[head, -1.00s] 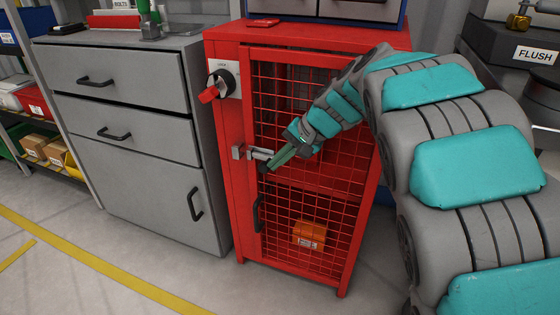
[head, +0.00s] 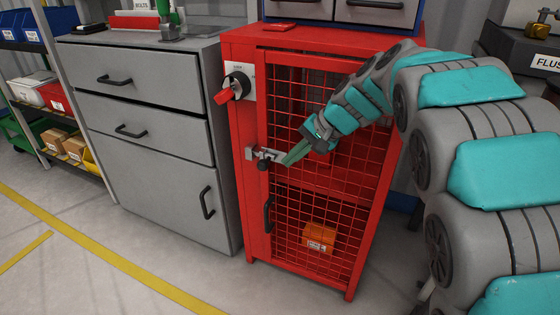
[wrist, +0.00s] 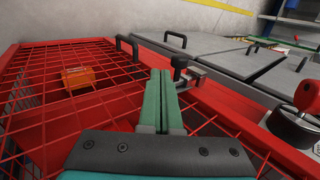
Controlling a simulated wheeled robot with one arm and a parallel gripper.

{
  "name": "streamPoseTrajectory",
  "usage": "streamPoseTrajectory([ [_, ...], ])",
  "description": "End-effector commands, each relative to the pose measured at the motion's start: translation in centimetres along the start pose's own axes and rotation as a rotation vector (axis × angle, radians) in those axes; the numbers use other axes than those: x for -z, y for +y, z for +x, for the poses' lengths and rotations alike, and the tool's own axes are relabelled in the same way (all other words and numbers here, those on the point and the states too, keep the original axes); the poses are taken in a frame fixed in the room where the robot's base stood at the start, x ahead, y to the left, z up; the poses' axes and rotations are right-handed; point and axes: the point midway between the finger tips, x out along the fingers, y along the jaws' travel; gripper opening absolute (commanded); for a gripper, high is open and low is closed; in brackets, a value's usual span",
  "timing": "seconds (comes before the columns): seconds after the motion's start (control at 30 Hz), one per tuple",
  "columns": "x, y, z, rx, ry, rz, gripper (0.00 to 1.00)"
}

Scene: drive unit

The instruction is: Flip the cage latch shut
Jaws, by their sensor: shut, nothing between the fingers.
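The red cage (head: 244,200) has a mesh door (head: 330,190) that stands in the cage's front frame. The grey cage latch (head: 268,154) lies across the door's left edge, with a black knob below it. In the wrist view the latch (wrist: 190,77) shows just past my fingertips, to their right. My gripper (head: 288,160) is shut and empty, its green fingertips at the right end of the latch. In the wrist view my gripper (wrist: 160,75) points at the latch. I cannot tell whether the fingertips touch it.
A red-handled rotary switch (head: 234,87) sits above the latch on the cage frame. The black door handle (head: 268,214) is below the latch. An orange box (head: 319,237) sits inside the cage. A grey drawer cabinet (head: 160,165) stands to the left. The floor in front is clear.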

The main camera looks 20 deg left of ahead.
Motion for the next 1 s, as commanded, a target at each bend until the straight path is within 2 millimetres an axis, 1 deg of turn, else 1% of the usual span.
streamPoseTrajectory([
  [0.03, 0.1, -0.2, -1.4, 0.004, 0.008, -0.002, 0.00],
  [0.2, 0.1, -0.3, -5.1, 0.003, 0.009, -0.004, 0.00],
  [0.3, 0.1, -0.2, -6.8, 0.004, 0.010, -0.004, 0.00],
  [0.4, 0.0, -0.2, -8.0, 0.003, 0.005, -0.002, 0.00],
  [0.6, 0.0, -0.1, -9.0, 0.002, 0.004, -0.001, 0.00],
  [0.9, 0.0, -0.1, -9.1, 0.001, 0.004, -0.001, 0.00],
  [1.0, -0.2, 0.3, -9.2, -0.007, 0.005, 0.002, 0.00],
])
